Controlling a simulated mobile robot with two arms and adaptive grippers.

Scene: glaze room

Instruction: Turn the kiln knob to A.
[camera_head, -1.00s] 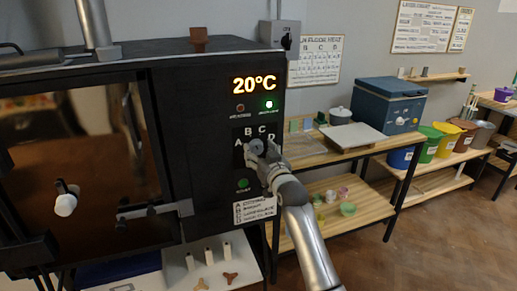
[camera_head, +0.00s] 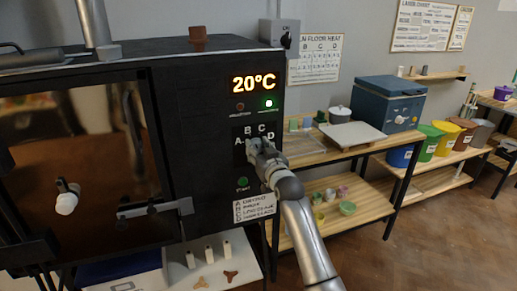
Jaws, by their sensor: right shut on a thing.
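The kiln (camera_head: 200,105) is a large black box at the left with a display reading 20°C. Its knob (camera_head: 255,143) sits on the front panel below the display, with the letters A, B, C and D around it. My right gripper (camera_head: 256,147) is at the knob and shut on it, hiding most of it. Where the knob points cannot be made out. My left gripper is not in view.
A green start button (camera_head: 242,184) is below the knob, above a label plate (camera_head: 254,208). A wooden shelf table (camera_head: 325,153) with pots stands at the right.

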